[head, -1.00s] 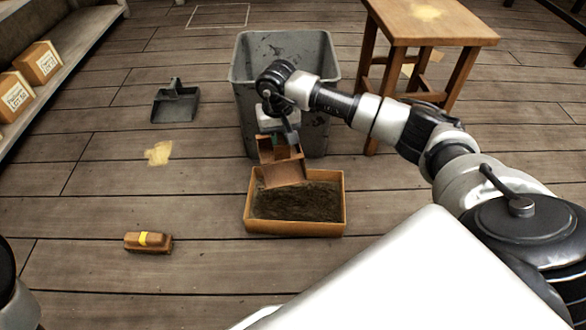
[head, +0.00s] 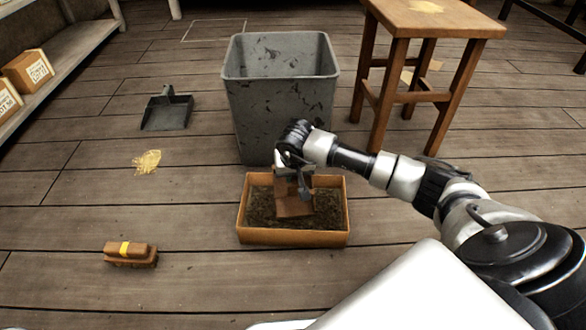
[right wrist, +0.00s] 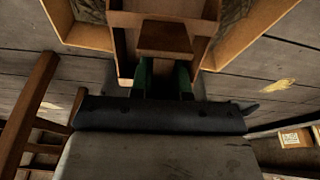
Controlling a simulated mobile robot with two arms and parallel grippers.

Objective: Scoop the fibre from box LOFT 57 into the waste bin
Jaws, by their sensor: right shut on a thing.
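The open box (head: 242,222) stands on the floor with dark brown fibre (head: 262,208) in it; I see no readable label on it. My right gripper (head: 293,174) is above the box, shut on a brown scoop (head: 294,206). The scoop points down inside the box, at or in the fibre; its lower edge's depth is unclear. In the right wrist view the green fingers (right wrist: 163,77) hold the scoop's handle, with the box wall (right wrist: 250,32) beyond. The grey waste bin (head: 280,105) stands right behind the box; its visible inside looks empty. My left gripper is out of view.
A wooden stool (head: 432,25) stands right of the bin. A dustpan (head: 167,112), a pale yellow patch (head: 147,161) and a brush with a yellow band (head: 130,253) lie on the floor at left. Labelled boxes (head: 27,70) sit on a shelf.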

